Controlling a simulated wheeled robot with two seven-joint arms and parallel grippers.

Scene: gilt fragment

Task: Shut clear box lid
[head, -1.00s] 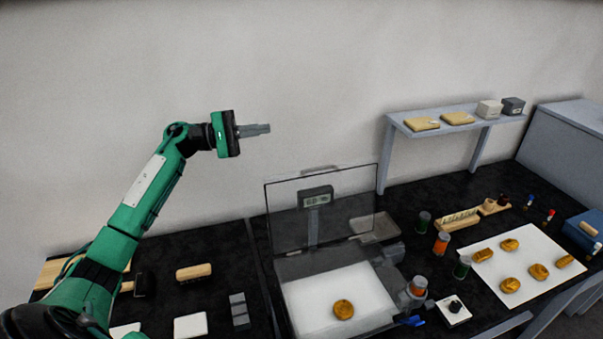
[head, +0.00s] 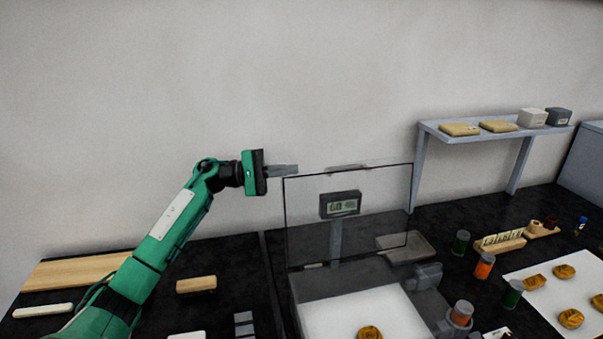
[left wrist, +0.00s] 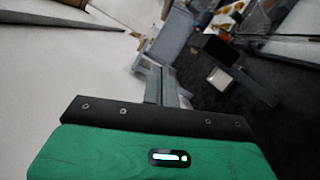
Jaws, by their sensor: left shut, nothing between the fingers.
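The clear box lid (head: 300,225) stands raised, a see-through panel with a dark frame at the back of the box. The box (head: 294,300) is open in front of it; its white floor (head: 345,318) holds a gold fragment (head: 369,333), cut off by the picture's lower edge. My left gripper (head: 297,170) is shut and empty, at the lid's upper left corner; I cannot tell whether it touches. The left wrist view shows its closed fingers (left wrist: 160,85). My right gripper is not in view.
A small display (head: 340,204) on a post shows through the lid. A wall shelf (head: 490,133) stands at the back right. Orange and green jars (head: 484,265) and a white sheet (head: 540,290) with gold fragments lie right of the box. A wooden block (head: 196,285) lies left.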

